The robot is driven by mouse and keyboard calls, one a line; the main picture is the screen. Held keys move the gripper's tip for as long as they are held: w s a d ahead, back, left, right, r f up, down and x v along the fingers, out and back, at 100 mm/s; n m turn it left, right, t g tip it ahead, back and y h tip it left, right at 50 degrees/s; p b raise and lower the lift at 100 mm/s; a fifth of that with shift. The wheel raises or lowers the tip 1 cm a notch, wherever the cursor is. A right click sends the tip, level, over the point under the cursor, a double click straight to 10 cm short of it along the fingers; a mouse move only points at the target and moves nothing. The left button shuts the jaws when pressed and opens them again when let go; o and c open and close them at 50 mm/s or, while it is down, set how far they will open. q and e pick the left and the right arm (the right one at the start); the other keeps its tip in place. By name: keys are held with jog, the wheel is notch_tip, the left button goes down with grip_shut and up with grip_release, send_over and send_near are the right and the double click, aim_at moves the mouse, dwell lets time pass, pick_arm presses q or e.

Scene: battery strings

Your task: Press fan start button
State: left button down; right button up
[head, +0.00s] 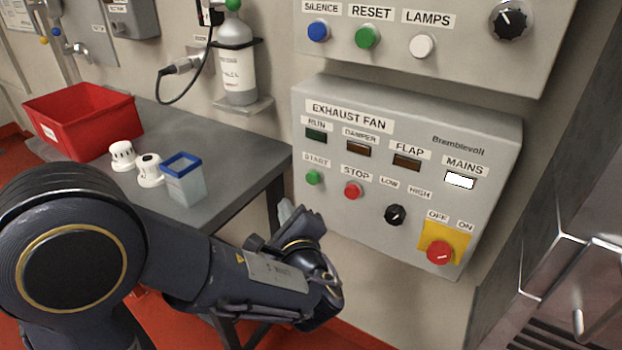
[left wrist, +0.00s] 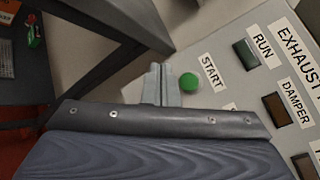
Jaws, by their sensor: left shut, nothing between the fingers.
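The green start button (head: 314,178) sits on the grey exhaust fan panel (head: 360,225), below the START label and left of the red stop button (head: 353,190). The RUN lamp (head: 316,136) above it looks dark green. My left gripper (head: 291,214) is shut and empty, below and left of the start button in the head view. In the left wrist view the shut fingertips (left wrist: 161,72) lie just left of the green start button (left wrist: 189,82); I cannot tell whether they touch it. My right gripper is not in view.
A speed knob (head: 395,214) and a red on/off switch (head: 440,252) are lower on the panel. A grey table (head: 225,165) at left holds a red bin (head: 85,120), two white detector heads and a blue-rimmed container (head: 184,180). A gas bottle (head: 236,75) hangs on the wall.

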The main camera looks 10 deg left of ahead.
aim_at(307, 179)
pick_arm(q)
jog(key=w+d, duration=0.2)
jog(key=w, duration=0.4)
jog(key=shift+w+d, duration=0.15)
jog(key=shift+w, duration=0.15)
jog(key=shift+w, duration=0.1)
dwell(1.7)
jog(key=shift+w+d, duration=0.2)
jog(key=shift+w, duration=0.1)
jog(key=shift+w+d+b, duration=0.2)
jog(key=shift+w+b, duration=0.15)
jog(key=shift+w, duration=0.25)
dwell(0.9)
dwell(0.3)
jog(key=shift+s+a+b, duration=0.2)
jog(key=shift+s, duration=0.3)
jog(key=shift+s+a+b, duration=0.15)
jog(key=shift+s, duration=0.35)
